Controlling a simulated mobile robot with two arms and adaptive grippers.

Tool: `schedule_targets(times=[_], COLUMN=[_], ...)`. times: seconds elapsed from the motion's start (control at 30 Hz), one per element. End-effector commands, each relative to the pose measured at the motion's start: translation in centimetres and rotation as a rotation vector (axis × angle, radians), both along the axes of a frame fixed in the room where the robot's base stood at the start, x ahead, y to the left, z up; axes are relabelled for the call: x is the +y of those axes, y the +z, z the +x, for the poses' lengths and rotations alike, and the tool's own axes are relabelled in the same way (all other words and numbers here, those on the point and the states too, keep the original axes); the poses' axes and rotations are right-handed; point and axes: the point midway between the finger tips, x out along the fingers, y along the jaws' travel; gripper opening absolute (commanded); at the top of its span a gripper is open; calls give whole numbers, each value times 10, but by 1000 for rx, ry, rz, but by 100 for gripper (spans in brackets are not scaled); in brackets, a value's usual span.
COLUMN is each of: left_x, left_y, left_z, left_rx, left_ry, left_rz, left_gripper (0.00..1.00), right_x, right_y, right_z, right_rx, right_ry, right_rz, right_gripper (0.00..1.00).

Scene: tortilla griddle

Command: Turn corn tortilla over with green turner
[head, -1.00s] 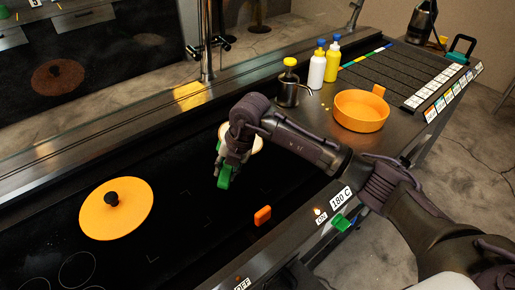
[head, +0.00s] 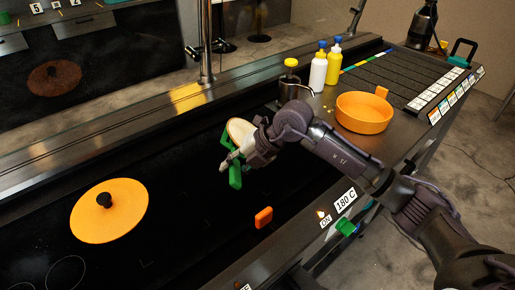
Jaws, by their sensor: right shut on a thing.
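My right gripper (head: 245,158) is shut on the green turner (head: 235,177), whose handle hangs below the fingers. More green shows along the left side of the pale corn tortilla (head: 238,128), just beyond the gripper. The tortilla is a light disc with an orange-brown edge and looks tilted. The gripper and wrist cover its right and lower parts. I cannot tell whether the tortilla rests on the turner or still touches the black griddle (head: 190,240). My left gripper is not in view.
An orange lid (head: 125,222) with a black knob lies on the griddle at left. An orange piece (head: 263,217) sits near the front edge. A metal pot (head: 291,82), white bottle (head: 318,70), yellow bottle (head: 334,62) and orange pan (head: 362,115) stand behind and right.

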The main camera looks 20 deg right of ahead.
Motion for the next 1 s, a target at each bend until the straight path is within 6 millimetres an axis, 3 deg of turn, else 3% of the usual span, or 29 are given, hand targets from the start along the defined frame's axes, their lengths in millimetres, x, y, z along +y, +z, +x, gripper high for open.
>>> schedule_targets(times=[1.0], left_x=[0], left_y=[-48], left_z=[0], left_rx=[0], left_ry=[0], left_rz=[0], left_gripper=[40], right_x=[-17], right_y=[7], right_z=[-8], right_rx=[-111], right_ry=[0], right_rz=[238], right_gripper=[0])
